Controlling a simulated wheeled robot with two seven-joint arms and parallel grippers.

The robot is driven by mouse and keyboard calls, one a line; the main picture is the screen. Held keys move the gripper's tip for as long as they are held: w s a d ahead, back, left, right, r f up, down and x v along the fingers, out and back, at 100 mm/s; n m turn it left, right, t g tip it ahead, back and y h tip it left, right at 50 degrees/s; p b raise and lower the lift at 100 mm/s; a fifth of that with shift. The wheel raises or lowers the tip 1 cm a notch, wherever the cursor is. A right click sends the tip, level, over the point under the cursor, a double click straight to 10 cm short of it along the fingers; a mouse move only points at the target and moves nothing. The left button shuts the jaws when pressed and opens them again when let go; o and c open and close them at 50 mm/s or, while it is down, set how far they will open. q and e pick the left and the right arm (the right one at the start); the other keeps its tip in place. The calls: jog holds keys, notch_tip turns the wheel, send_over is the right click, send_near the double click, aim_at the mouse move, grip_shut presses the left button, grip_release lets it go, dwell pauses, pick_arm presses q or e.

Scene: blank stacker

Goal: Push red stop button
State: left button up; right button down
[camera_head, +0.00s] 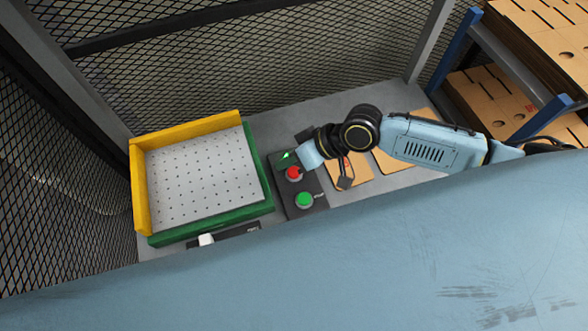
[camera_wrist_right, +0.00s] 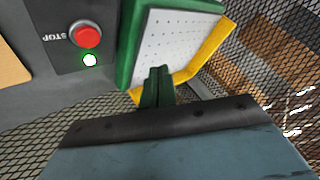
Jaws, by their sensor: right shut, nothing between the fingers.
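The red stop button (camera_head: 293,173) sits on a dark control box (camera_head: 290,205), above a green button (camera_head: 304,200) in the head view. In the right wrist view the red button (camera_wrist_right: 86,35) is at the upper left beside the word STOP, with a lit lamp (camera_wrist_right: 90,60) just below it. My right gripper (camera_wrist_right: 158,72) is shut and empty; its dark fingers show to the right of the button, apart from it in the picture. In the head view its wrist reaches the box's upper end, and its fingertips are hard to make out. My left gripper is out of view.
A perforated white plate with a green frame (camera_head: 263,180) and yellow guards (camera_head: 190,126) stands left of the box. Flat cardboard pieces (camera_head: 395,160) lie to the right, under my arm. Wire mesh (camera_head: 250,60) encloses the back. Cardboard stacks (camera_head: 490,100) fill a blue rack at right.

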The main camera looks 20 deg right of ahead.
jog(key=shift+m, duration=0.8)
jog(key=w+d, duration=0.1)
jog(key=d, duration=0.1)
jog(key=w+d, duration=0.1)
jog(key=w, duration=0.1)
jog(key=shift+w+d+f, duration=0.1)
jog(key=shift+d, duration=0.3)
jog(key=shift+f, duration=0.1)
jog(key=b, duration=0.7)
send_over(294, 173)
jog(key=d, duration=0.1)
notch_tip(294, 173, down, 7)
jog(key=shift+d+f, duration=0.1)
jog(key=shift+f+b, duration=0.55)
jog(key=shift+f, duration=0.2)
jog(key=shift+f, duration=0.4)
